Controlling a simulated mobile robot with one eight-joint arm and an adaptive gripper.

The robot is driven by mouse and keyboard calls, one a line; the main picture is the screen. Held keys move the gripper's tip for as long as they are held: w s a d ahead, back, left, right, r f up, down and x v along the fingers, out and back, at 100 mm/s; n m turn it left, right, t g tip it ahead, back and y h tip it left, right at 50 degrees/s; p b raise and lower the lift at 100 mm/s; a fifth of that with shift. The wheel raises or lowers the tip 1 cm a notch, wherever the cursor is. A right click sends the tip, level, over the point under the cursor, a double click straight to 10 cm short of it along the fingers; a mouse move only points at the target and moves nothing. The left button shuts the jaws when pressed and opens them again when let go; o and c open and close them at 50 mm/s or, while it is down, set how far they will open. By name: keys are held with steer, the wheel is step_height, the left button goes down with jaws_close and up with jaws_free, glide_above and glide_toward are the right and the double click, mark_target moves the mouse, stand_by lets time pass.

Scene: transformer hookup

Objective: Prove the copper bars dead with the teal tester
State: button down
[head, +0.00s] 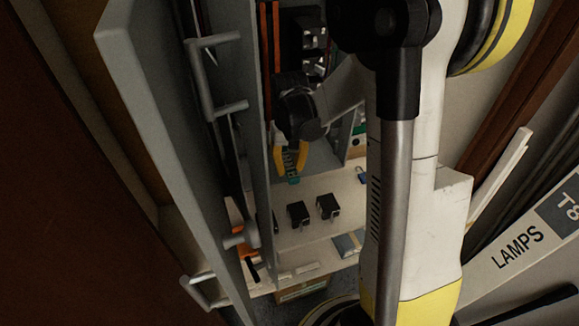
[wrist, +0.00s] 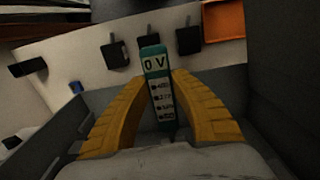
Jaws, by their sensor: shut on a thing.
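The teal tester (wrist: 152,55) is gripped between the yellow fingers of my gripper (wrist: 160,85) in the wrist view. Its display reads 0 V, with a column of small marks below that are too blurred to read surely. In the head view, the tester (head: 292,170) shows low between the fingers of my gripper (head: 290,156), inside the open grey cabinet. Orange-brown upright strips, seemingly the copper bars (head: 270,40), stand at the cabinet's upper left, above and left of my gripper. The tester appears apart from them; its probe tip cannot be made out.
Two black blocks (head: 298,214) (head: 328,206) sit on the pale shelf (head: 330,235) below my gripper. A small blue item (head: 362,174) lies to their right. An orange tray (wrist: 222,20) shows in the wrist view. The open grey door (head: 165,110) stands close on the left.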

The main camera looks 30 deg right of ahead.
steer(key=shift+s, duration=0.1)
steer(key=s+a, duration=0.1)
steer(key=s, duration=0.5)
steer(key=shift+s+a, duration=0.2)
steer(key=shift+s, duration=0.1)
stand_by(0.3)
